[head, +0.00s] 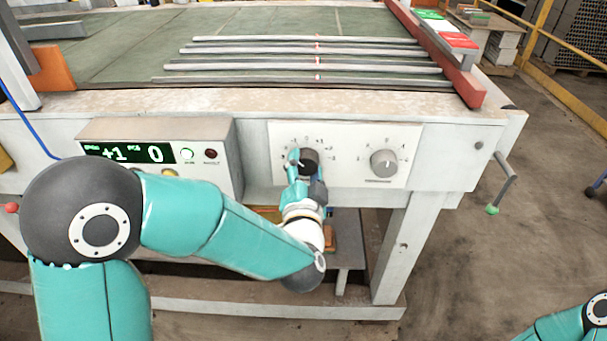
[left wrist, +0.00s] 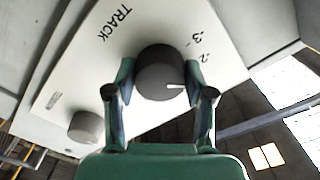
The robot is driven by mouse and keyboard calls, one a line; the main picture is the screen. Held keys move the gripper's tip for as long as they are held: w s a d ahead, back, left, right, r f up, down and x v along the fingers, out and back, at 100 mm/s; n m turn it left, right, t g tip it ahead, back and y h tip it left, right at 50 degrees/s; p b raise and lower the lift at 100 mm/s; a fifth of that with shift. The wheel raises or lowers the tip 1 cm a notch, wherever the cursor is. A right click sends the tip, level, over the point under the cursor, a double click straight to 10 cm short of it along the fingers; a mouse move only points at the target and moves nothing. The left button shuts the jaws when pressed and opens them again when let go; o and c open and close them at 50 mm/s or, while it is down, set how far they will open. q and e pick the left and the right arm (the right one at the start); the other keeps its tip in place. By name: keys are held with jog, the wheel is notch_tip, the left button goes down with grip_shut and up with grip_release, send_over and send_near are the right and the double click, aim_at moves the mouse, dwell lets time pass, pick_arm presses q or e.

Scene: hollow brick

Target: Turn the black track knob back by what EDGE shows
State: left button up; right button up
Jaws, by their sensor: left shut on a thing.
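The black track knob (head: 310,161) sits on a white dial plate (head: 345,130) on the machine's front. It also shows in the left wrist view (left wrist: 160,75), beside the word TRACK and the marks -3 and -2. Its white pointer line points right in that view; the mark it meets is hidden or out of sight. My left gripper (head: 305,170) is shut on the knob, one finger on each side (left wrist: 160,95). The display (head: 128,153) reads +1 on its left and 0 on its right; its small labels are hard to read. My right gripper is out of view.
A grey knob (head: 384,163) is to the right on the same plate. A crank (head: 500,180) sticks out at the right. Several metal bars (head: 300,68) lie on the green bed.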

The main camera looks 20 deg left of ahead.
pick_arm(q)
jog(key=shift+d+f+n+b, duration=0.1)
jog(key=shift+f+n+b, duration=0.1)
jog(key=shift+n+b, duration=0.95)
jog(key=shift+n, duration=0.25)
jog(key=o, duration=0.9)
jog(key=shift+o, duration=1.4)
jog(key=shift+r, duration=0.1)
jog(key=v, duration=0.7)
jog(key=shift+s, duration=0.25)
